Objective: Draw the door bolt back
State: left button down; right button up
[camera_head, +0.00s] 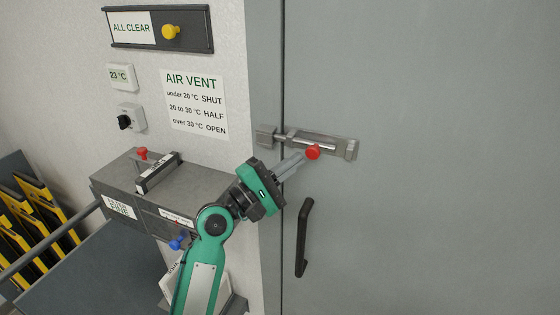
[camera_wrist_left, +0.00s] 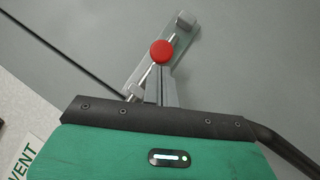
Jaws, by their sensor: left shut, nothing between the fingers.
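The door bolt (camera_head: 326,147) is a silver rod on a metal plate, mounted on the grey door (camera_head: 440,120). Its red knob (camera_head: 313,152) sits near the middle of the plate. The bolt's left end reaches across the door gap to the metal keeper (camera_head: 266,135) on the frame. My left gripper (camera_head: 301,157) is shut and empty, its fingertips right beside the red knob. In the left wrist view the knob (camera_wrist_left: 162,52) is just beyond the fingertips (camera_wrist_left: 161,72); I cannot tell whether they touch. My right gripper is not in view.
A black door handle (camera_head: 304,238) stands out below the bolt. Left of the door are a grey box (camera_head: 210,182) with red and blue knobs, an AIR VENT sign (camera_head: 195,103) and an ALL CLEAR panel (camera_head: 190,38). The door right of the bolt is clear.

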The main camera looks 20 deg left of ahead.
pick_arm(q)
jog(key=shift+w, duration=0.1)
jog(key=d+p, duration=0.1)
jog(key=d, duration=0.3)
jog(key=shift+d+p, duration=0.3)
dwell(0.4)
